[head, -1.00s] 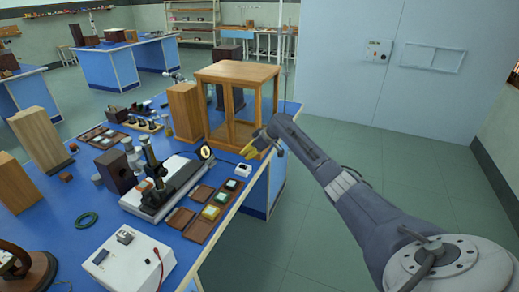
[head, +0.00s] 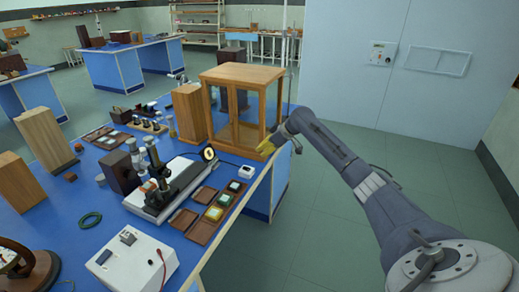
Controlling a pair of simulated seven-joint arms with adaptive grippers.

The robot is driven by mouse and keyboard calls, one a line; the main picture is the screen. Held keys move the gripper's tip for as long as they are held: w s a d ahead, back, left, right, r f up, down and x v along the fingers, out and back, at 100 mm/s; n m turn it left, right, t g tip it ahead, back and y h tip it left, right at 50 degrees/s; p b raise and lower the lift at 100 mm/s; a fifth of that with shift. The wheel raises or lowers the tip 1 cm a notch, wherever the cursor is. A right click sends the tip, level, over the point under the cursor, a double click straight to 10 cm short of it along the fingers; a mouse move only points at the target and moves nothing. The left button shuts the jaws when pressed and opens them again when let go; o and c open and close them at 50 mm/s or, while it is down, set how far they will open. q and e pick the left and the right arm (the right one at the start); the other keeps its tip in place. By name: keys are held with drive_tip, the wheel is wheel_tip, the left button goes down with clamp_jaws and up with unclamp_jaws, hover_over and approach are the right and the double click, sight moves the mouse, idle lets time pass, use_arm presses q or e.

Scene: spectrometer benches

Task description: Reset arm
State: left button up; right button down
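My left gripper is not in view.
Open floor (head: 330,255) lies right of the bench; a pale blue door (head: 450,60) stands behind.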

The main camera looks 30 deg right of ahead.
drive_tip(key=s+a+f+m+g+h, duration=0.15)
drive_tip(key=s+f, duration=0.35)
drive_tip(key=f, duration=0.8)
drive_tip(key=s+a+f+m+h, duration=0.15)
drive_tip(key=s+f, duration=0.25)
drive_tip(key=f, duration=0.9)
drive_tip(key=s+f+m+g+h, duration=0.15)
drive_tip(key=s+f, duration=0.35)
drive_tip(key=f, duration=0.8)
drive_tip(key=s+a+f, duration=0.2)
drive_tip(key=s+f, duration=0.5)
drive_tip(key=f, duration=0.1)
drive_tip(key=s+a+f, duration=0.3)
drive_tip(key=s+f, duration=0.4)
drive_tip(key=s, duration=0.1)
drive_tip(key=s+a+f+g, duration=0.1)
drive_tip(key=s+a+f, duration=0.4)
drive_tip(key=s, duration=0.8)
drive_tip(key=s+a+f+n, duration=0.1)
drive_tip(key=s+a+f, duration=0.3)
drive_tip(key=s, duration=0.9)
drive_tip(key=s+a+f+n+g, duration=0.1)
drive_tip(key=s+a+f, duration=0.4)
drive_tip(key=s, duration=0.9)
drive_tip(key=shift+a+f+g, duration=0.3)
drive_tip(key=shift+a, duration=0.8)
